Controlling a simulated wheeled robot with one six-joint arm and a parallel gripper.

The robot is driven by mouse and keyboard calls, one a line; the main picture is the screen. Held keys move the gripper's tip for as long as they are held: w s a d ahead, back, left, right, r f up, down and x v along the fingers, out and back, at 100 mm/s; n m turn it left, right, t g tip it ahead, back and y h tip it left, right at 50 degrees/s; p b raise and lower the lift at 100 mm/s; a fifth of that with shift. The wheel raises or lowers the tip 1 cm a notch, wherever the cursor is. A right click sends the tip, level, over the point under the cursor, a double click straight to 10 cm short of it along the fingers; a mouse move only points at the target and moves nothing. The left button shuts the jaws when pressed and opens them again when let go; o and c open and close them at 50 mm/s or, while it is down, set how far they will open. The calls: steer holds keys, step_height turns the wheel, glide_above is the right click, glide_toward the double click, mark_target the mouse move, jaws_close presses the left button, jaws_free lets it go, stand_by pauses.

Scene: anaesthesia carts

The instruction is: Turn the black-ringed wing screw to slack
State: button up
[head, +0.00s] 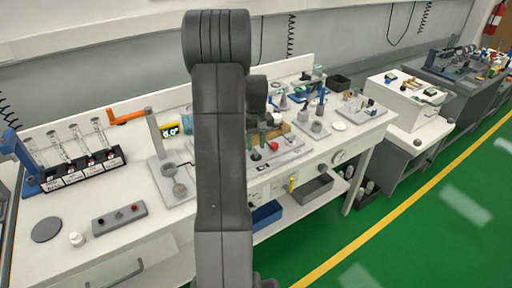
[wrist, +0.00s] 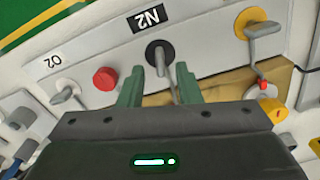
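In the wrist view, the black-ringed wing screw (wrist: 159,50) sits on a pale panel just below a black N2 label (wrist: 149,19). Its grey wing points down the picture, toward my gripper. My gripper (wrist: 158,72) is open, with its two green fingers pointing at the screw. The wing lies between the fingertips, with a visible gap on both sides; I see no contact. The lower finger parts are hidden by the dark gripper body. In the head view my own arm hides the screw and the fingers.
In the wrist view, a red knob (wrist: 105,78) is left of the fingers. A yellow-ringed wing screw (wrist: 257,24) is at upper right, and another wing screw (wrist: 66,91) is by the O2 label (wrist: 56,60). A wooden block (wrist: 235,84) lies close to the right finger.

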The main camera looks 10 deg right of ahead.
mark_target(256, 150)
step_height(256, 150, up, 12)
steer(key=shift+b, duration=0.3)
steer(key=shift+f, duration=0.2)
step_height(256, 150, down, 14)
steer(key=shift+r+p, duration=0.2)
steer(key=shift+p, duration=0.3)
